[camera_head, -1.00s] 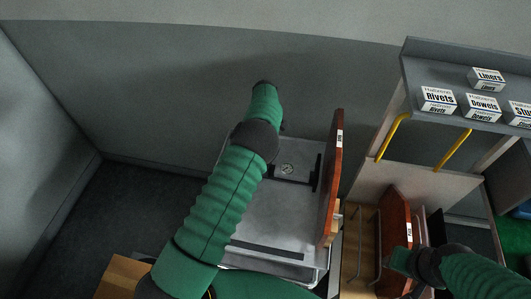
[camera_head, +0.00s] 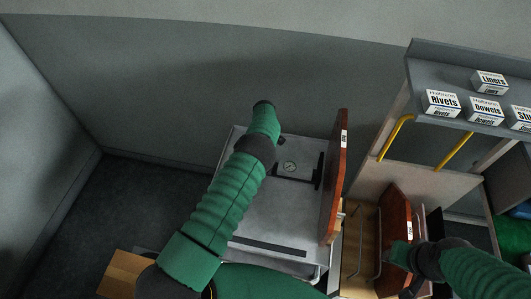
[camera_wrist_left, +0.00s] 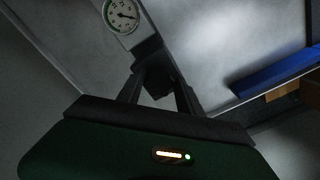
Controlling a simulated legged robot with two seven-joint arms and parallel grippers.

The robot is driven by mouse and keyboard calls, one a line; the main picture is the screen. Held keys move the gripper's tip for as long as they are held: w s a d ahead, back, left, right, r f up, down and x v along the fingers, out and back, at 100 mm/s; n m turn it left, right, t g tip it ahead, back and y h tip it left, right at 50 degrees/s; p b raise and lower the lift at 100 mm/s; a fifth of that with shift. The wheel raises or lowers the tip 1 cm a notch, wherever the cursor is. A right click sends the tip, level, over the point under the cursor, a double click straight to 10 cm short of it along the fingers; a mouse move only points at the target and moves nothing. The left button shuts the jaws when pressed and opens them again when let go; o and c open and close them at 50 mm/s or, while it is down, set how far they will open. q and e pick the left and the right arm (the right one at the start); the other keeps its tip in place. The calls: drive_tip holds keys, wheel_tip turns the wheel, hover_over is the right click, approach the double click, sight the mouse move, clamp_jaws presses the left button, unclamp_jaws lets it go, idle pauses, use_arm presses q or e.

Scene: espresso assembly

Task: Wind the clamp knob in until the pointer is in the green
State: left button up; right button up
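A round white gauge (camera_head: 290,168) with a dark pointer sits on the grey metal fixture (camera_head: 262,215). Contact cannot be told. In the head view my left arm hides the left fingers. My right arm is at the lower right, its fingers not discernible.
A reddish-brown panel (camera_head: 336,180) stands upright along the fixture's right side. Another brown panel (camera_head: 394,235) stands near my right arm. A shelf at the right holds several labelled boxes, including Rivets (camera_head: 441,103). The floor left of the fixture is clear.

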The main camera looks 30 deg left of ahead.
use_arm(q)
drive_tip(key=shift+a, duration=0.4)
drive_tip(key=shift+c, duration=1.3)
drive_tip(key=shift+w+a, duration=0.1)
drive_tip(key=shift+a, duration=0.05)
drive_tip(key=shift+c, duration=1.3)
drive_tip(key=shift+d, duration=0.35)
drive_tip(key=shift+a+f+m+b, duration=0.15)
drive_tip(key=shift+f+m+b, duration=0.1)
drive_tip(key=shift+m+b, duration=0.65)
drive_tip(key=m+b, duration=0.5)
drive_tip(key=m, duration=0.2)
drive_tip(key=m+b, duration=0.2)
drive_tip(key=m, duration=0.2)
drive_tip(key=m+b, duration=0.1)
drive_tip(key=m, duration=0.3)
drive_tip(key=m+b, duration=0.1)
drive_tip(key=m, duration=0.3)
drive_tip(key=shift+r+m, duration=0.1)
drive_tip(key=shift+m, duration=0.2)
drive_tip(key=m, duration=0.4)
drive_tip(key=shift+m, duration=2.2)
use_arm(e)
drive_tip(key=s+x, duration=0.2)
drive_tip(key=x, duration=0.8)
drive_tip(key=shift+a+f, duration=0.45)
drive_tip(key=shift+f, duration=0.25)
